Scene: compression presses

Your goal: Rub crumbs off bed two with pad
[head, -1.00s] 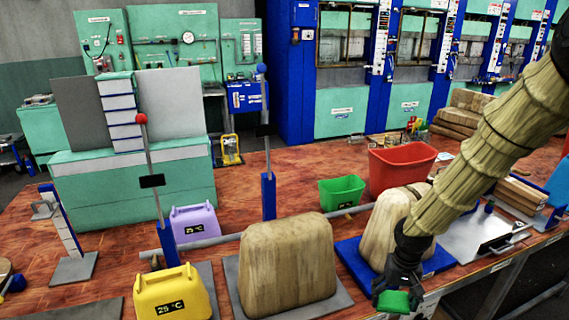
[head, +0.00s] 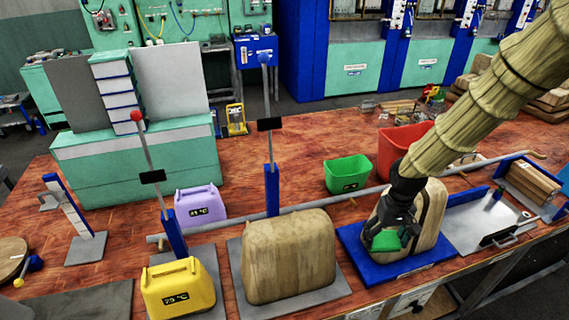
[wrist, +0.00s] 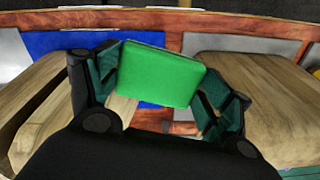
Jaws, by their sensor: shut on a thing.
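My gripper (head: 388,240) is shut on a green pad (head: 384,241). It holds the pad at the front left of a tan block (head: 432,218) that stands on a blue plate (head: 352,250). The pad is low over this plate; I cannot tell whether it touches. In the wrist view the pad (wrist: 160,76) lies between both fingers, with the blue plate (wrist: 60,48) beyond it. Another tan block (head: 290,256) stands on a grey plate (head: 241,300) to the left. No plate shows a readable bed number, and I cannot make out crumbs.
A yellow jug (head: 178,287) and a purple jug (head: 201,203) stand at the left, near two upright levers. A green bin (head: 347,175) and a red bin (head: 400,145) stand behind the blocks. A long grey bar (head: 330,202) runs behind them. The table's front edge is close.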

